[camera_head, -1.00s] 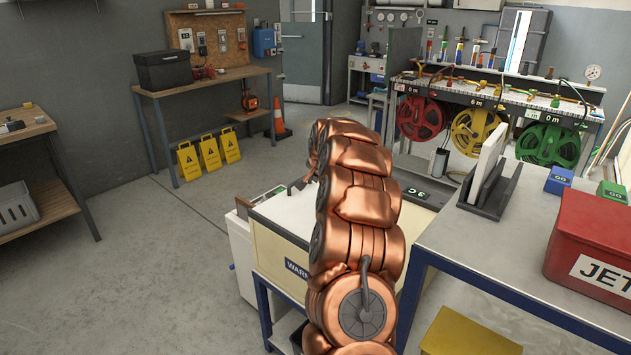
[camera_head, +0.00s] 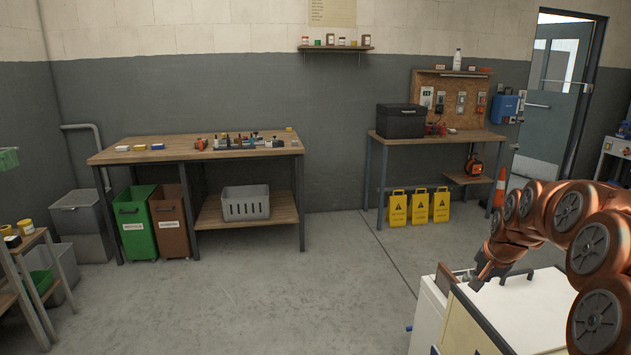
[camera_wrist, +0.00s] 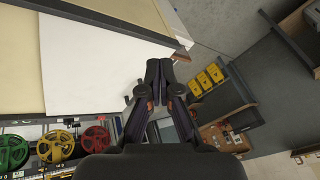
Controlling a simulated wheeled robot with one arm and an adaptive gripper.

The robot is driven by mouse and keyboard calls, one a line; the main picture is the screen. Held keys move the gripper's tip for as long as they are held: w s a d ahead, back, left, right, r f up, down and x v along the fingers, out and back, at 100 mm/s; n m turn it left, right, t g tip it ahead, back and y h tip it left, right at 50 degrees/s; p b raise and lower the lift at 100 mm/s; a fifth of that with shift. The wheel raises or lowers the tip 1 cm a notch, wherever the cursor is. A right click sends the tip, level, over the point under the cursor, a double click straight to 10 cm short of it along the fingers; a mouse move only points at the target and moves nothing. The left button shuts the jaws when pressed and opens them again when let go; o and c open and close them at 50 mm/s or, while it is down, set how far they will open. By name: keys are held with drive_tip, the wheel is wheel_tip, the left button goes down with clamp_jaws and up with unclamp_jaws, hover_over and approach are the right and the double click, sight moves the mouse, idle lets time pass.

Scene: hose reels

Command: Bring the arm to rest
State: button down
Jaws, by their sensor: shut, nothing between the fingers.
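My copper-coloured arm (camera_head: 580,225) curves in from the right edge of the head view. Its end reaches down to the left, above a white-topped cream cabinet (camera_head: 497,318). My gripper (camera_head: 484,275) is small there and partly blends with the cabinet's edge. In the wrist view, my gripper (camera_wrist: 158,72) points away from the camera with its dark fingers together and nothing between them. The cabinet's white top (camera_wrist: 95,65) fills the upper left of that view. I cannot tell the exact gap between the fingers and the cabinet.
A wooden workbench (camera_head: 190,152) with small tools stands against the wall, with green (camera_head: 135,222) and brown (camera_head: 170,225) bins below. Red (camera_wrist: 97,138), yellow (camera_wrist: 57,142) and green (camera_wrist: 14,152) reels show in the wrist view. The middle floor is clear.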

drive_tip(key=s+a+r+n+g+y+p, duration=0.1)
drive_tip(key=s+a+n+g, duration=0.15)
drive_tip(key=s+a, duration=0.55)
drive_tip(key=s+a+r+n+g+p, duration=0.1)
drive_tip(key=s+a+r+n, duration=0.15)
drive_tip(key=s+a, duration=0.6)
drive_tip(key=s+a+f+n+g+p, duration=0.1)
drive_tip(key=s+a+n+g, duration=0.1)
drive_tip(key=s, duration=1)
drive_tip(key=s+a+f+n+g+p, duration=0.1)
drive_tip(key=s+a, duration=0.3)
drive_tip(key=s, duration=0.9)
drive_tip(key=shift+s+a+n+g, duration=0.25)
drive_tip(key=shift+a+n+g, duration=0.1)
drive_tip(key=shift+n, duration=0.45)
drive_tip(key=shift+a, duration=0.1)
